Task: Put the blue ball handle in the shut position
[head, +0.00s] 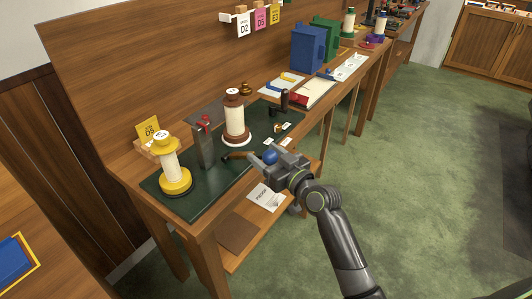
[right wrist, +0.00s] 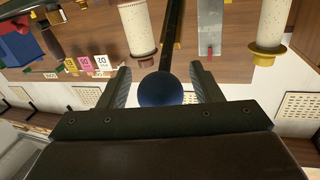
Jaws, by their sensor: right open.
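The blue ball (head: 270,156) is on the end of a handle (head: 240,155) that reaches out from the caster's base on the green mat (head: 200,178). In the right wrist view the blue ball (right wrist: 160,89) sits between the two fingers, with its dark rod (right wrist: 172,40) running away from me. My right gripper (head: 265,158) is open around the ball; gaps show on both sides of it in the right wrist view (right wrist: 160,88). My left gripper is not in view.
A yellow-based spool (head: 170,170) and a brown-topped spool (head: 234,115) stand on the mat, with a grey upright post (head: 204,145) between them. Blue (head: 307,48) and green boxes stand farther back. Green floor lies open to the right.

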